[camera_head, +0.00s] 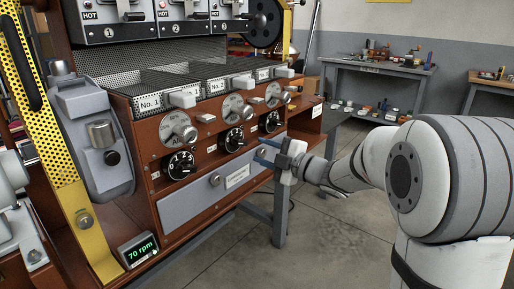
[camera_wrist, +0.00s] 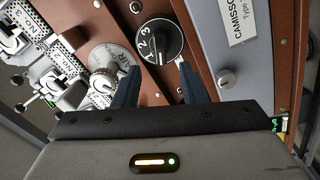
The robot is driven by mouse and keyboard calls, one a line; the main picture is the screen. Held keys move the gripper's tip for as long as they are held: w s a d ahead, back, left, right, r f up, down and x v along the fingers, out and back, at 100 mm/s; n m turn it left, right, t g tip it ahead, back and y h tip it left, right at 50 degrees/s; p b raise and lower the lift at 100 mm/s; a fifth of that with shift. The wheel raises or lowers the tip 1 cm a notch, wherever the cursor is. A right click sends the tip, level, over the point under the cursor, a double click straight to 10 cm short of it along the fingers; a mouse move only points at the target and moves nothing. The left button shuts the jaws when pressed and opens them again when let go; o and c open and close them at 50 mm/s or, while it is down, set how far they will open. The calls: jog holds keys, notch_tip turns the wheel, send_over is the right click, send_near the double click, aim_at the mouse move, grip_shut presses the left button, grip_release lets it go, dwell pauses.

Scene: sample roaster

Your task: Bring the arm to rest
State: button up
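My gripper (camera_head: 265,152) is at the right end of the roaster's front panel, held out by my white arm (camera_head: 345,175) from the right. Its two dark blue fingers are apart with nothing between them. In the wrist view my gripper (camera_wrist: 158,72) points at the panel just below a black numbered knob (camera_wrist: 160,42). A gap to the knob seems to remain, but its depth is hard to judge. The rightmost black knob (camera_head: 270,121) is just above the fingers in the head view.
The brown roaster panel (camera_head: 150,150) carries several dials, levers and black knobs. A grey drawer front (camera_head: 190,203) with a label and round knobs lies below. A 70 rpm display (camera_head: 138,250) stands at the lower left. Workbenches (camera_head: 375,68) stand behind; floor (camera_head: 335,245) at right is open.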

jog(key=s+d+r+m+t+h+p, duration=0.2)
jog(key=s+d+r+m+h+p, duration=0.2)
jog(key=d+r+m+h+p, duration=0.95)
jog(key=s+d+r+m+g+p, duration=0.1)
jog(key=s+m+g+p, duration=0.9)
jog(key=s, duration=1.6)
jog(key=p, duration=0.4)
jog(key=shift+s+r+h, duration=0.2)
jog(key=shift+s+h, duration=0.05)
jog(key=shift+h, duration=0.1)
